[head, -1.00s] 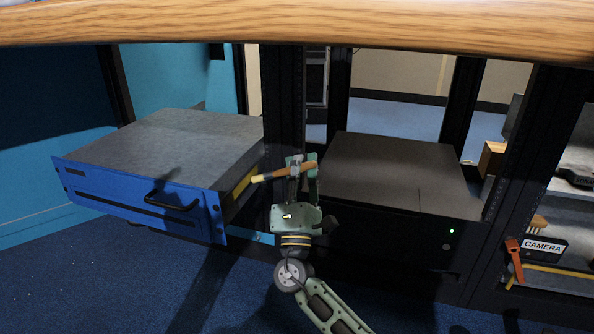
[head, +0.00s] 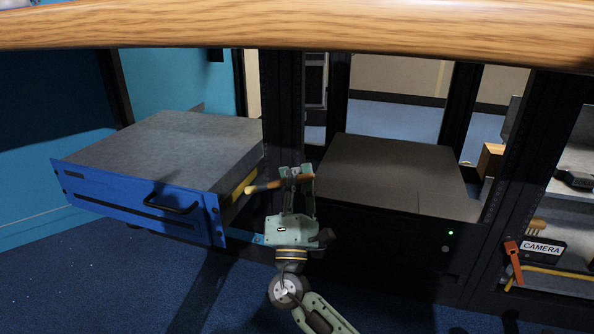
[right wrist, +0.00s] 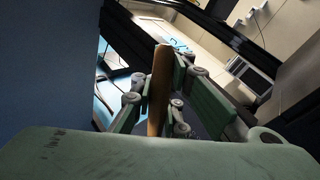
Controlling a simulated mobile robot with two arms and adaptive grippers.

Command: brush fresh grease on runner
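A blue-fronted drawer unit (head: 140,202) with a grey top is pulled out at the left in the head view. A yellow runner strip (head: 243,184) shows along its right side. My right gripper (head: 297,176) is shut on a brush (head: 268,187) with a wooden handle, which also shows in the right wrist view (right wrist: 158,88). The brush lies nearly level, its pale tip pointing left at the runner. The tip overlaps the strip's edge in the picture; whether they touch I cannot tell. My left gripper is not in view.
A wooden desk edge (head: 300,40) crosses the top. A dark rack post (head: 282,110) stands behind my gripper. A black unit (head: 395,180) sits to the right, and a shelf with a CAMERA label (head: 541,248) is at far right. The blue carpet (head: 90,270) in front is clear.

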